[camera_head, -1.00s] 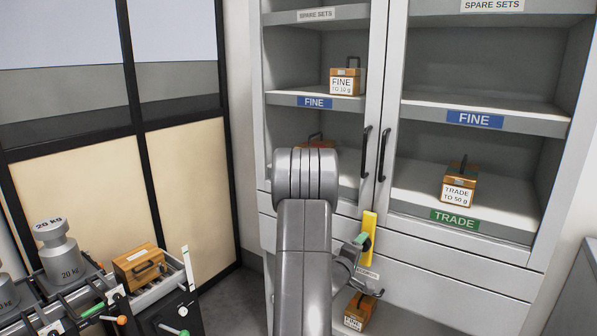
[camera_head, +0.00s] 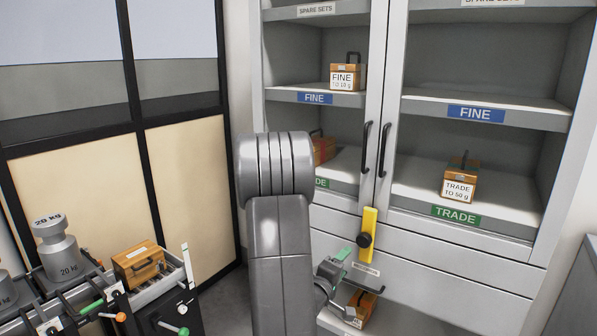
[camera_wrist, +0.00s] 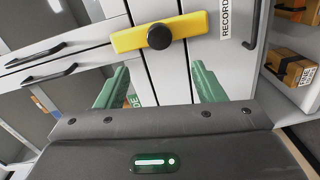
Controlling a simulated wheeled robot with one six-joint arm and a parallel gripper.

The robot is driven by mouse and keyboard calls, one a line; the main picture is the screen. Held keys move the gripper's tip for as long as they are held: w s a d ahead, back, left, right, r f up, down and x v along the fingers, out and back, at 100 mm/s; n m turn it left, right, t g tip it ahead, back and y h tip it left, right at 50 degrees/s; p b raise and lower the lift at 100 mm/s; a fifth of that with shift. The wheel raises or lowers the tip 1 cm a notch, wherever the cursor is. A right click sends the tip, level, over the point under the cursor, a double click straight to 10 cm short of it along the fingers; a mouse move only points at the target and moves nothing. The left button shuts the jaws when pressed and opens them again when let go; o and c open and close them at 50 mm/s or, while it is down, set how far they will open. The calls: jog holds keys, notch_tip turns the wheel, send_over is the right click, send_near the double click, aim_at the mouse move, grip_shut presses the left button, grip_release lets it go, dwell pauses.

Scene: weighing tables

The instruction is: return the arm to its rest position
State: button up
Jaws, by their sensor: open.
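My arm (camera_head: 281,262) rises in the lower middle of the head view, in front of the cabinet. My gripper (camera_head: 337,262) is low and to the right of the arm, partly hidden by it. In the wrist view its two green fingers (camera_wrist: 160,86) stand wide apart with nothing between them. A yellow bar with a black knob (camera_head: 369,238) is on the cabinet front, above and right of the gripper. The yellow bar also shows beyond the fingers in the wrist view (camera_wrist: 193,27), apart from them.
The cabinet (camera_head: 400,222) has closed doors and boxes on its shelves. A FINE box (camera_head: 357,311) sits low behind the gripper. Floor between cart and cabinet looks clear.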

aim_at(363, 242)
jog(key=p+x, duration=0.1)
jog(key=x, duration=1)
jog(key=shift+w+d+r+p, duration=0.1)
jog(key=shift+w+d+p, duration=0.15)
jog(key=shift+p, duration=0.15)
jog(key=shift+w+d+f+m+b, duration=0.2)
jog(key=shift+f+m+b, duration=0.1)
jog(key=shift+b, duration=0.1)
jog(key=shift+s+a+r+m+b, duration=0.15)
jog(key=shift+m+b, duration=0.45)
jog(key=shift+m, duration=0.3)
jog(key=m+b, duration=0.2)
jog(key=m, duration=0.1)
jog(key=m+b, duration=0.3)
jog(key=shift+m, duration=0.4)
jog(key=m+b, duration=0.4)
jog(key=shift+m+b, duration=0.3)
jog(key=m+b, duration=0.2)
jog(key=shift+m+t+b, duration=0.3)
jog(key=shift+m+b, duration=0.1)
jog(key=shift+r+m+b, duration=0.1)
jog(key=shift+m+b, duration=0.2)
jog(key=shift+m, duration=0.2)
